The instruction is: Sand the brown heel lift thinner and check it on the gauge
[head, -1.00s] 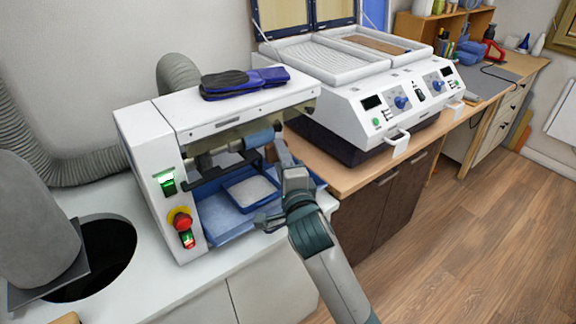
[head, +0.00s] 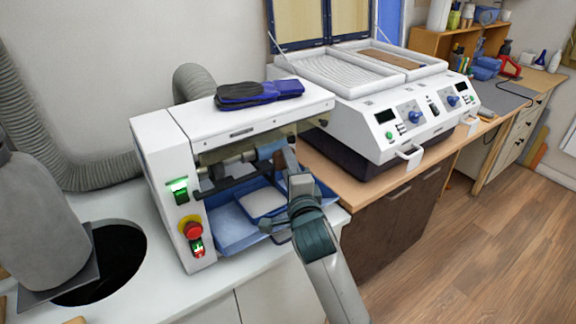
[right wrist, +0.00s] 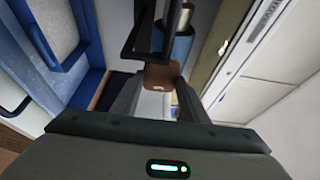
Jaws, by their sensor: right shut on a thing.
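The brown heel lift (right wrist: 160,76) shows in the right wrist view, gripped between the fingertips of my right gripper (right wrist: 157,90). In the head view my right gripper (head: 290,155) reaches into the right end of the white sanding machine (head: 165,160). The blue sanding drum (right wrist: 181,46) is right by the lift in the wrist view. I cannot tell whether they touch. In the head view the drum (head: 270,149) sits under the machine's top cover, and the lift is hidden by the gripper. I cannot make out the gauge. My left gripper is not in view.
A blue tray (head: 230,235) with a pale pad lies under the drum. A dark bar (right wrist: 143,45) runs close to the drum. Dark blue insoles (head: 260,92) lie on the machine. A white heating unit (head: 375,120) stands to the right; a grey hose (head: 70,170) is on the left.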

